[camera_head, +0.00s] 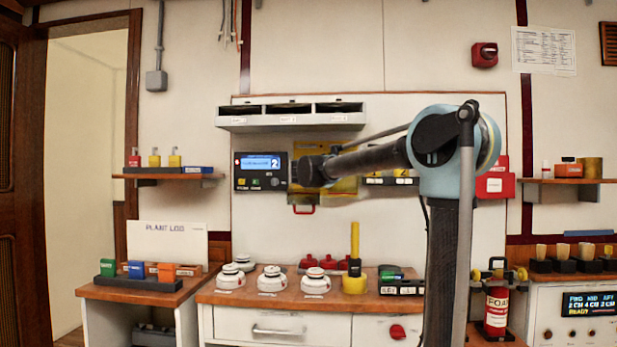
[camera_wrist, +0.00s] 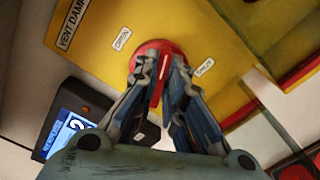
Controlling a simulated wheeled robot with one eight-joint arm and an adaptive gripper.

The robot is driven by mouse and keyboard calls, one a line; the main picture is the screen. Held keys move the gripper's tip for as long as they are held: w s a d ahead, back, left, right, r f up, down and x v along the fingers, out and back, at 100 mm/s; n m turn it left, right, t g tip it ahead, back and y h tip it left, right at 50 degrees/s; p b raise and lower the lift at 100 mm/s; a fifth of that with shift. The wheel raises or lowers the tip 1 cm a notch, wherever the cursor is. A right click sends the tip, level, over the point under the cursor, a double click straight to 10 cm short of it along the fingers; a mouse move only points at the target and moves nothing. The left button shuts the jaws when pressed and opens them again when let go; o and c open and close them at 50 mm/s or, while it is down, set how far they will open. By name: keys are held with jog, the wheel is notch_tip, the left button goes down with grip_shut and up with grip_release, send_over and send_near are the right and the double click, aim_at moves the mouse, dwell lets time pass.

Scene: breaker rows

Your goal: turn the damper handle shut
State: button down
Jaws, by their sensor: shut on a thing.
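The vent damper's yellow plate (camera_wrist: 215,45) fills the upper part of the wrist view, and part of it (camera_head: 312,152) shows on the back wall in the head view. Its round red damper handle (camera_wrist: 152,47) has a raised red bar between my fingers. Two small white labels sit on the plate, one on either side of the handle, too blurred to read surely. My gripper (camera_wrist: 164,68) is shut on the handle's bar. In the head view my arm hides the handle and my fingertips.
A dark control box with a lit blue screen (camera_head: 262,163) stands close left of the plate. A grey shelf (camera_head: 290,118) is above it. The bench (camera_head: 330,300) below holds white detectors and a yellow upright tool (camera_head: 355,262). A red box (camera_head: 494,185) is at the right.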

jog(key=m, duration=0.5)
jog(key=shift+s+d+f, duration=0.1)
jog(key=shift+d+f, duration=0.1)
jog(key=shift+f, duration=0.05)
dwell(0.3)
jog(key=c, duration=1.7)
grip_release()
jog(key=shift+s+a, duration=0.1)
jog(key=shift+s, duration=0.2)
jog(key=s, duration=1.1)
jog(key=shift+a, duration=0.15)
jog(key=shift+s, duration=0.15)
